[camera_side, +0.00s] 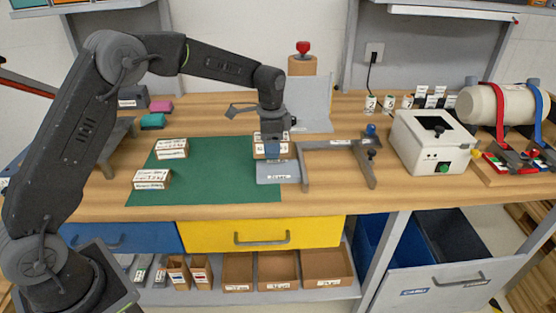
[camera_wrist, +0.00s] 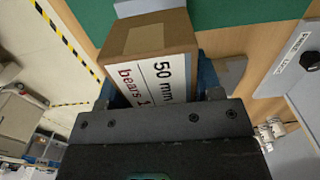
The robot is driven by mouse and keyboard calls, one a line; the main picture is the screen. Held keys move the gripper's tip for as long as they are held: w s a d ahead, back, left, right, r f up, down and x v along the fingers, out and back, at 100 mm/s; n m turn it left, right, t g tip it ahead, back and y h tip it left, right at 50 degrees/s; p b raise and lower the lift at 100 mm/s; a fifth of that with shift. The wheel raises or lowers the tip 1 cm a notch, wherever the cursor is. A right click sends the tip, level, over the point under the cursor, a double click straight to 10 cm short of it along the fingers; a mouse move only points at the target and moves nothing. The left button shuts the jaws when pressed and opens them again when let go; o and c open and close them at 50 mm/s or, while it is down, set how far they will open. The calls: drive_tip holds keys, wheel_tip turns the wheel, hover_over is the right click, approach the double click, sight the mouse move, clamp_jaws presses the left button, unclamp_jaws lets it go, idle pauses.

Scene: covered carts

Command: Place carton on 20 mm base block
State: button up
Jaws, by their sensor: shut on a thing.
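My gripper (camera_side: 272,150) points down at the right part of the green mat and is shut on a brown carton (camera_side: 258,150). In the wrist view the carton (camera_wrist: 145,38) fills the space between the jaws, with a white label reading "50 mm" and "bears 1…". A low grey block with a white label (camera_side: 268,167) lies directly below; I take it as the base block, though its label is too small to read. The carton's lower edge is partly hidden by the blue fingers, so I cannot tell whether it touches the block.
Two other labelled cartons (camera_side: 172,146) (camera_side: 152,177) stand on the green mat (camera_side: 205,184) to the left. A grey bracket frame (camera_side: 340,146) with a blue knob is close on the right. A white box machine (camera_side: 432,140) stands further right. The mat's middle is clear.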

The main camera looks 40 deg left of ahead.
sight(278, 169)
drive_tip(key=shift+w+d+f, duration=0.45)
drive_tip(key=shift+d+f, duration=0.1)
drive_tip(key=shift+d, duration=0.25)
drive_tip(key=shift+f, duration=1.9)
drive_tip(key=shift+f, duration=0.1)
drive_tip(key=o, duration=1.2)
drive_tip(key=shift+f, duration=0.1)
drive_tip(key=shift+o, duration=0.2)
